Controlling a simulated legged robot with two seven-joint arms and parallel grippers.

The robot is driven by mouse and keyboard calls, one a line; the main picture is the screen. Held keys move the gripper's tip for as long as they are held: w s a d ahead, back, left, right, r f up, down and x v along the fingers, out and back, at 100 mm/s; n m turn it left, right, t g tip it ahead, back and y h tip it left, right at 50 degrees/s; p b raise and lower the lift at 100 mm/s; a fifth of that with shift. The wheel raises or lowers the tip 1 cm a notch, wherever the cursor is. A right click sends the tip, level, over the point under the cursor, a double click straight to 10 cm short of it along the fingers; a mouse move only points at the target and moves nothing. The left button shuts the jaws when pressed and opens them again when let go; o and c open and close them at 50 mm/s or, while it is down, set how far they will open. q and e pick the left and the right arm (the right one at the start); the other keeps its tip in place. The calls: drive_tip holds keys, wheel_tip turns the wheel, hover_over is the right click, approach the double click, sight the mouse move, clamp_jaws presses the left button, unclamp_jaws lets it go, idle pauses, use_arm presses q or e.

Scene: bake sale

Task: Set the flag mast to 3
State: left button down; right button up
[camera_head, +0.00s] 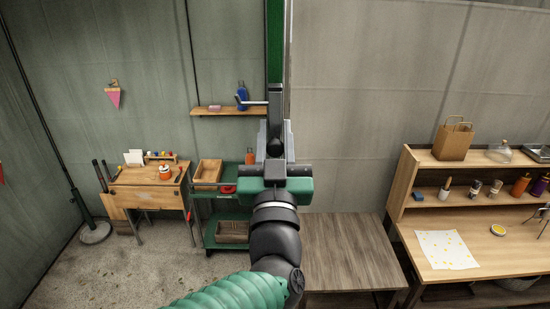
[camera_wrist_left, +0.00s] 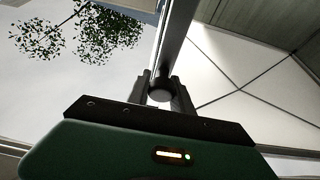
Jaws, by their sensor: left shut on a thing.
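The flag mast (camera_head: 275,40) is a tall upright with a green face and grey sides, running out of the top of the head view. A thin silver rod (camera_head: 254,102) sticks out to its left. My left gripper (camera_head: 274,128) is raised in front of the mast. In the left wrist view my gripper (camera_wrist_left: 162,92) is shut on a dark round-ended part (camera_wrist_left: 161,96) below a long grey bar (camera_wrist_left: 177,35). No mast numbers are readable, and the gripper hides part of the mast. My right gripper is not in view.
A wall shelf (camera_head: 210,111) holds a blue bottle (camera_head: 242,94) just left of the mast. A green cart (camera_head: 212,240) and small wooden desk (camera_head: 140,199) stand at left. A bare wooden table (camera_head: 345,255) is below right; a stocked workbench (camera_head: 480,258) stands farther right.

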use_arm(q)
drive_tip(key=p, duration=0.4)
approach(276, 59)
drive_tip(key=x, duration=0.2)
drive_tip(key=r+x, duration=0.1)
drive_tip(key=x, duration=0.2)
drive_tip(key=shift+s+a, duration=0.1)
drive_tip(key=shift+s, duration=0.15)
drive_tip(key=c, duration=1.5)
unclamp_jaws()
drive_tip(key=o, duration=0.3)
drive_tip(key=shift+w+f, duration=0.15)
drive_tip(key=shift+w, duration=0.25)
drive_tip(key=shift+o, duration=0.2)
drive_tip(key=shift+w+f, duration=0.1)
drive_tip(key=shift+w, duration=0.2)
drive_tip(key=v, duration=1.7)
drive_tip(key=shift+p, duration=0.3)
